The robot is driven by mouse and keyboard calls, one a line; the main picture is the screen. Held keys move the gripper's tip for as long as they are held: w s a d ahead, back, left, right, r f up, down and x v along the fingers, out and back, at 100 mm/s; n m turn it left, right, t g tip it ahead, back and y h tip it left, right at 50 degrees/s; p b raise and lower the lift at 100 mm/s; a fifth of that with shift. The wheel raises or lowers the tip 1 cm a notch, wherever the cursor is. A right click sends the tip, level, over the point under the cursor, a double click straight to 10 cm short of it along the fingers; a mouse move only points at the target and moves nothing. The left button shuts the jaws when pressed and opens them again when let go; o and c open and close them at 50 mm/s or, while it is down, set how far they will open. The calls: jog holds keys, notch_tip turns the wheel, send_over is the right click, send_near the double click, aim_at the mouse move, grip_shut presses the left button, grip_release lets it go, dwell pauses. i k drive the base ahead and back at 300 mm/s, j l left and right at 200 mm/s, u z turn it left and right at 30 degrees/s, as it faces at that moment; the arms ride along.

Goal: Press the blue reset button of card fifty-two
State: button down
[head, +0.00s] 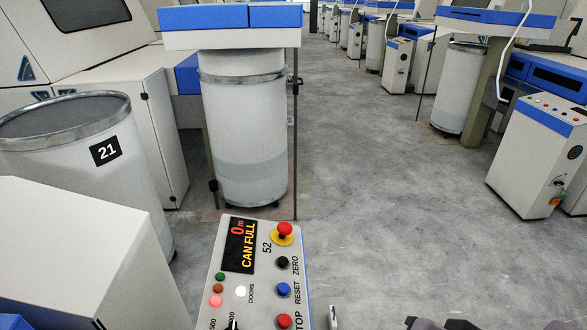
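The control panel (263,277) of card 52 stands at the bottom centre of the head view, with "52" printed on it. Its blue button (284,289), labelled RESET, sits between the black ZERO button (282,263) and a red button (284,321), whose label reads "TOP" where visible. Nothing covers the blue button. The display (241,246) reads "0m" in red and "CAN FULL" in yellow. My gripper cannot be made out; only dark parts, cut off by the bottom edge, show at the lower right.
A red mushroom button (284,230) on yellow tops the panel. A white button (240,291) is marked DOORS. A tall can (242,130) stands behind under a blue-topped head. A can marked 21 (85,150) is at left. Grey floor (390,220) is open at right.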

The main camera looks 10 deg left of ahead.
aim_at(284, 289)
jog(key=u, duration=1.15)
